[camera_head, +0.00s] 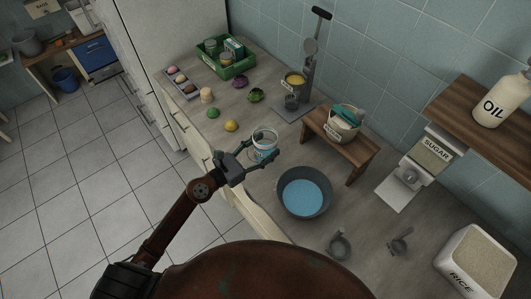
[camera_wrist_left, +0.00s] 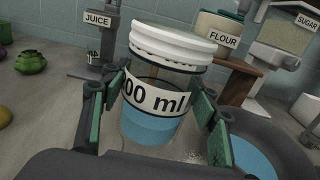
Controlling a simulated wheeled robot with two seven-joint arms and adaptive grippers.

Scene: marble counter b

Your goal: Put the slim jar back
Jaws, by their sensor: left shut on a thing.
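My left gripper (camera_head: 262,155) is shut on a clear jar (camera_head: 264,140) with a white ribbed top and blue liquid inside. In the left wrist view the jar (camera_wrist_left: 155,103) stands nearly upright, slightly tilted, between the two green-padded fingers. Its label shows "00 ml"; the rest of the label is hidden. The jar is over the front edge of the counter, left of the blue-filled bowl; I cannot tell if it touches the counter. My right gripper is not in view.
A green crate (camera_head: 222,68) with containers stands at the back left. A wooden stool (camera_head: 340,143) bears the flour tub (camera_head: 338,123). A grey bowl (camera_head: 304,209) with blue liquid is near. Vegetables (camera_head: 231,126) lie behind the jar. A juice stand (camera_head: 296,108) stands beyond.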

